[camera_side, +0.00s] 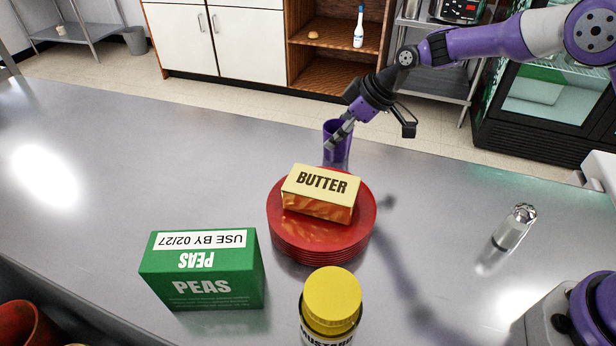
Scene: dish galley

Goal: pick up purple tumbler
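The purple tumbler (337,158) stands upright on the steel counter, just behind the stack of red plates. The plates and butter box hide its base. My gripper (338,136) reaches down from the upper right to the tumbler. A dark finger overlaps the tumbler's rim and upper part. I cannot tell whether it is inside, in front of or touching the tumbler. The other finger is not clearly seen, so open or shut cannot be told.
A butter box (318,204) lies on the red plates (325,246) in front of the tumbler. The counter (130,180) left of the tumbler is clear.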

